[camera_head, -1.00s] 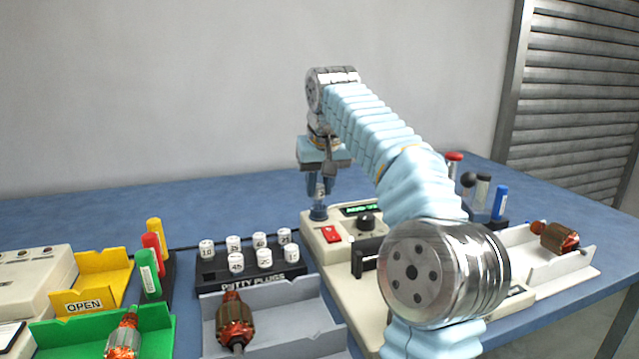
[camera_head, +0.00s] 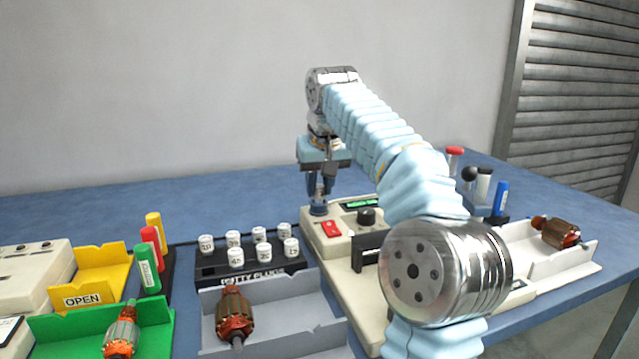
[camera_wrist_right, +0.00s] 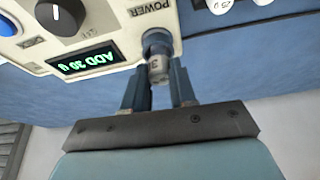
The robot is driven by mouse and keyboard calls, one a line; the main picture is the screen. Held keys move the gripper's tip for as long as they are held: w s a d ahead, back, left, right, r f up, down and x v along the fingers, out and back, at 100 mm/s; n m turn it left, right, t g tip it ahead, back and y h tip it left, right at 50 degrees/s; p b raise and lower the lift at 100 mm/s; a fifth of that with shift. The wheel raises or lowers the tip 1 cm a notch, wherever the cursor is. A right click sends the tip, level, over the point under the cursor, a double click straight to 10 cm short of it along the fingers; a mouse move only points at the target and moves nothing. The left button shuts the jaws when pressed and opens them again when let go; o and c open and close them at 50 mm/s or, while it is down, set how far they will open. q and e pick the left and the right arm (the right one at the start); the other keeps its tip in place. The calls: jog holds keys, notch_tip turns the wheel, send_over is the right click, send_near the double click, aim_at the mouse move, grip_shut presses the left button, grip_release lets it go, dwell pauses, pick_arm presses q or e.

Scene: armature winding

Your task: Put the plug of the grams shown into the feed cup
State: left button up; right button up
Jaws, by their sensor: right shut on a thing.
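My right gripper (camera_head: 319,192) points down over the blue-grey feed cup (camera_head: 318,210) at the machine's back left corner. It is shut on a white putty plug (camera_wrist_right: 160,70), seen between the fingers in the right wrist view. The plug's end is at the mouth of the cup (camera_wrist_right: 157,40); I cannot tell how far inside it is. Its label is partly readable and seems to start with 3. The green display (camera_wrist_right: 86,58) reads "ADD 30 G". My left gripper is not in view.
The black putty plug rack (camera_head: 250,270) holds several numbered white plugs left of the machine (camera_head: 345,275). A grey tray (camera_head: 310,318) and a green tray (camera_head: 160,320) each hold an armature. A white tray (camera_head: 575,268) at right holds another. Blue table is clear behind.

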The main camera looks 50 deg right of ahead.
jog(key=o, duration=0.9)
jog(key=p+v, duration=0.3)
jog(key=v, duration=1)
jog(key=shift+s+r, duration=0.15)
jog(key=shift+r, duration=0.2)
